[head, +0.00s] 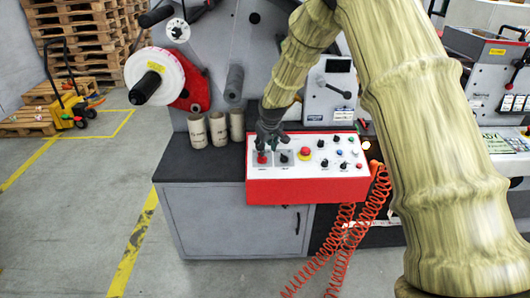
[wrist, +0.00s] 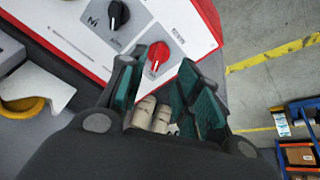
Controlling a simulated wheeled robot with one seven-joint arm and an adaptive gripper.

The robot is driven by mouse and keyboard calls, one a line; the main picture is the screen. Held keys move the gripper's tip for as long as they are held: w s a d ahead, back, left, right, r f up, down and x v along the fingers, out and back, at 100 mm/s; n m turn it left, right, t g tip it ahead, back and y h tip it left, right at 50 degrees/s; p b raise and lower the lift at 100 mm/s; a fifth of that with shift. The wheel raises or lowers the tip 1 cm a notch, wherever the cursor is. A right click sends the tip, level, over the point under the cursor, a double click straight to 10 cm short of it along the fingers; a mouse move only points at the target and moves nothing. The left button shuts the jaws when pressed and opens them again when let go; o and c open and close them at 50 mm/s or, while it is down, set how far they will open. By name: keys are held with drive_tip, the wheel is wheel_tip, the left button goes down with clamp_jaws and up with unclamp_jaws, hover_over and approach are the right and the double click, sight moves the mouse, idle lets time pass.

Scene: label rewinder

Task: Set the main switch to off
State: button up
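The control panel (head: 330,188) is a red box with a white sloped face on the bench front. The red rotary switch (head: 262,158) sits at the panel's left end; it also shows in the wrist view (wrist: 157,57) on a grey plate, with a light pointer line. A black rotary knob (head: 284,157) is beside it, also in the wrist view (wrist: 118,15). My gripper (head: 266,145) is just above the red switch, pointing down. In the wrist view its dark green fingers (wrist: 160,68) are apart, with the red switch near the gap at their tips; contact cannot be told.
Cardboard cores (head: 218,130) stand behind the panel's left end. Orange coiled hoses (head: 345,235) hang at the right.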

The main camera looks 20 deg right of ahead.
drive_tip(key=shift+v, duration=1.6)
drive_tip(key=s+a+f+m+g+y, duration=0.1)
drive_tip(key=s+a+f, duration=0.1)
drive_tip(key=s+f, duration=1.05)
drive_tip(key=s+a+f+g, duration=0.1)
drive_tip(key=s+a+f, duration=0.1)
drive_tip(key=s+f, duration=1.05)
drive_tip(key=s+f+g, duration=0.1)
drive_tip(key=s+f, duration=0.2)
drive_tip(key=s, duration=0.7)
drive_tip(key=s+f+m+g, duration=0.1)
drive_tip(key=s+f, duration=0.2)
drive_tip(key=s, duration=0.8)
drive_tip(key=s+f+m, duration=0.1)
drive_tip(key=s+f, duration=0.3)
drive_tip(key=s, duration=0.7)
drive_tip(key=shift+a+g+h, duration=0.2)
drive_tip(key=shift+g+h, duration=0.1)
drive_tip(key=shift+g, duration=0.1)
drive_tip(key=shift+s, duration=0.1)
